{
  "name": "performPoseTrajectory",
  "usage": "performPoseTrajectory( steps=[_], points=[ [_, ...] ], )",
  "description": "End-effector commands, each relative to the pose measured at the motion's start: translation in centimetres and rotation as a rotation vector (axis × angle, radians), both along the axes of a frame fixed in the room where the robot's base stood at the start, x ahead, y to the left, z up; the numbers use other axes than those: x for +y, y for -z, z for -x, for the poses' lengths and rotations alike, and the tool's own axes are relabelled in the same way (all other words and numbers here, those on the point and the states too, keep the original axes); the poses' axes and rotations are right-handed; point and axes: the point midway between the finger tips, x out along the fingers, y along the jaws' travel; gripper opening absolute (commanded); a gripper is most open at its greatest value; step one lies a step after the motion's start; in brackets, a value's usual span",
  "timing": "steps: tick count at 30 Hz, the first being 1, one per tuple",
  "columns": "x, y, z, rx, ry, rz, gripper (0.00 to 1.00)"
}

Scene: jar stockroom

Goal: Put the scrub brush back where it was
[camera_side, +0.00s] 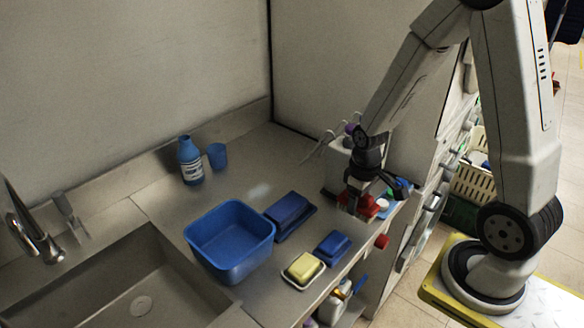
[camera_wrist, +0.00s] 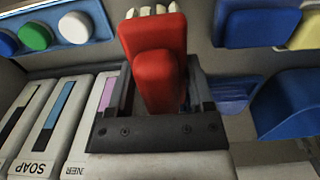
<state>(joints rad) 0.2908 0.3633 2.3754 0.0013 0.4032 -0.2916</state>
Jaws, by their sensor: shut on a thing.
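The red scrub brush (camera_wrist: 160,75) is between the two dark fingers of my gripper (camera_wrist: 158,100) in the wrist view. The gripper is shut on it. Pale bristles show at the brush's far end, at the top of the picture. In the side view my gripper (camera_side: 354,194) points down over the right end of the counter, with the red brush (camera_side: 369,206) at its fingers. The fingers partly hide the brush there. I cannot tell whether the brush touches the counter.
White containers, one marked SOAP (camera_wrist: 36,128), stand close by my gripper. A blue tray (camera_wrist: 100,18) holds blue, green and white round things.

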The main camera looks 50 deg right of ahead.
Motion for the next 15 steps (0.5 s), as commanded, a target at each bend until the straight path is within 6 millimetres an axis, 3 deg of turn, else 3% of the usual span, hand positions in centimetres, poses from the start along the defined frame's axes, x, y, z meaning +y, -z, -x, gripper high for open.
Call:
performPoseTrajectory(
  steps=[15],
  points=[
    [0.0,1.6,0.0,0.002,0.000,-0.001,0.12]
  ],
)
